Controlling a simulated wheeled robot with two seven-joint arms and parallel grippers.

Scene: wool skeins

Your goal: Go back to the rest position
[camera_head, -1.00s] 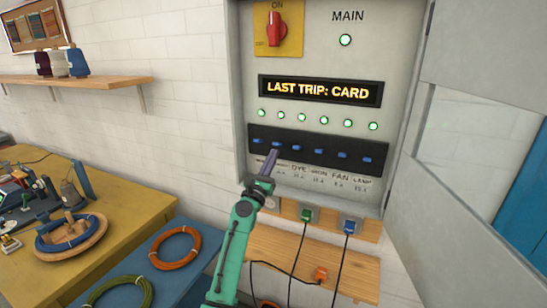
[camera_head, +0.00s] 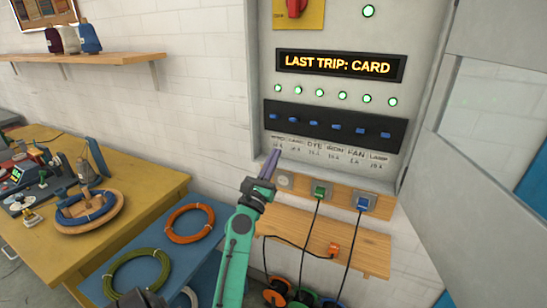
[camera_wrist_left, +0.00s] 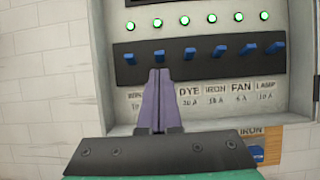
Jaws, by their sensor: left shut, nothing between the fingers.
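My left gripper (camera_head: 274,156) is shut and empty, its purple fingers pointing up in front of the lower left of the grey breaker panel (camera_head: 262,60). In the head view the fingertips show below the row of blue switches (camera_head: 336,127), over the left end of the label strip. In the left wrist view the closed fingers (camera_wrist_left: 160,75) stand upright just below the switches and hide part of the labels. The display (camera_head: 340,65) reads "LAST TRIP: CARD". The small lamps (camera_head: 342,95) above the switches glow green. My right gripper is not in view.
A wooden shelf (camera_head: 340,245) with plugged cables sits under the panel. An open panel door (camera_head: 455,160) stands at right. A blue table (camera_head: 170,262) holds orange (camera_head: 190,224) and green (camera_head: 137,272) rings. A yellow workbench (camera_head: 150,178) stands at left.

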